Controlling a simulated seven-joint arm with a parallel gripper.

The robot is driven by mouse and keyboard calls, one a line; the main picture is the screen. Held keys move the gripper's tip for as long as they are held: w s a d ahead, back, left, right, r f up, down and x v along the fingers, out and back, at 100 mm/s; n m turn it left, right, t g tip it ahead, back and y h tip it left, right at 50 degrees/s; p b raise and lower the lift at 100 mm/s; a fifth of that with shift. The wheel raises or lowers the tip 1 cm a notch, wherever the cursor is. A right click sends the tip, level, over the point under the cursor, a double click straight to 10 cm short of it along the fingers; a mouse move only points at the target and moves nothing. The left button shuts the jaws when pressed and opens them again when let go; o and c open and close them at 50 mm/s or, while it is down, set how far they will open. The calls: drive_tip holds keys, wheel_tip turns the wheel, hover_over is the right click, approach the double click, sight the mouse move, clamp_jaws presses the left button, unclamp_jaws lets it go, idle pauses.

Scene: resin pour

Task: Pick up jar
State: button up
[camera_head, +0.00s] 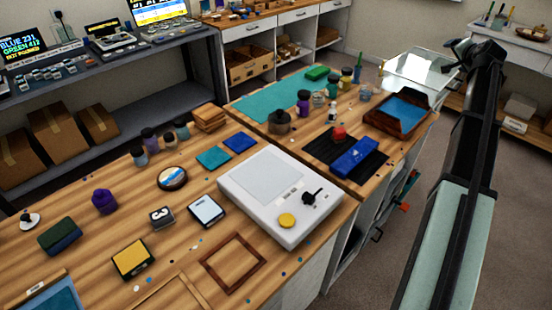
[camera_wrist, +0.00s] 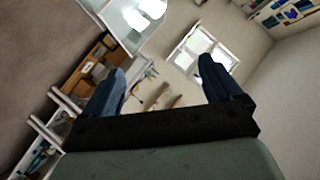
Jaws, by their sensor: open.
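Several small jars with dark lids stand near the back edge of the near wooden bench, including one pale jar (camera_head: 139,156) and one bluish-grey jar (camera_head: 150,140). More small jars stand on the farther bench, among them a purple one (camera_head: 303,103) and a green one (camera_head: 333,86). I cannot tell which is the task's jar. My gripper (camera_wrist: 162,65) is open in the wrist view, with two dark blue fingers apart and nothing between them. No jar shows between or near the fingers. My arm rises at the right of the head view, away from the jars.
A white scale-like device (camera_head: 258,188) stands at the near bench's right end. A wooden frame (camera_head: 232,263), a purple object (camera_head: 104,201) and a yellow-topped block (camera_head: 133,259) lie around it. A dark wooden tray (camera_head: 399,110) and a teal mat (camera_head: 268,106) are on the farther bench.

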drive_tip(key=w+a+n+g+y, duration=0.1)
drive_tip(key=w+a+n+y, duration=0.15)
drive_tip(key=a, duration=1.45)
drive_tip(key=w+a+n+y, duration=0.2)
drive_tip(key=w+a+n, duration=0.2)
drive_tip(key=a, duration=1.2)
drive_tip(key=s+a+f+n+g+y, duration=0.1)
drive_tip(key=s+a+f+n, duration=0.1)
drive_tip(key=a, duration=0.8)
drive_tip(key=s+a+f+n+g+y, duration=0.1)
drive_tip(key=s+a+g, duration=0.1)
drive_tip(key=a, duration=0.9)
drive_tip(key=s+a+f+n+g+y, duration=0.1)
drive_tip(key=s+a+f+n, duration=0.1)
drive_tip(key=a, duration=0.8)
drive_tip(key=n+g+h, duration=0.1)
drive_tip(key=n+g, duration=0.5)
drive_tip(key=n, duration=0.5)
approach(99, 193)
drive_tip(key=x, duration=0.7)
drive_tip(key=shift+s+a+f, duration=0.1)
drive_tip(key=shift+f, duration=0.2)
drive_tip(key=shift+w+x, duration=0.1)
drive_tip(key=shift+x, duration=1.2)
drive_tip(key=shift+w+x, duration=0.15)
drive_tip(key=shift+x, duration=1.15)
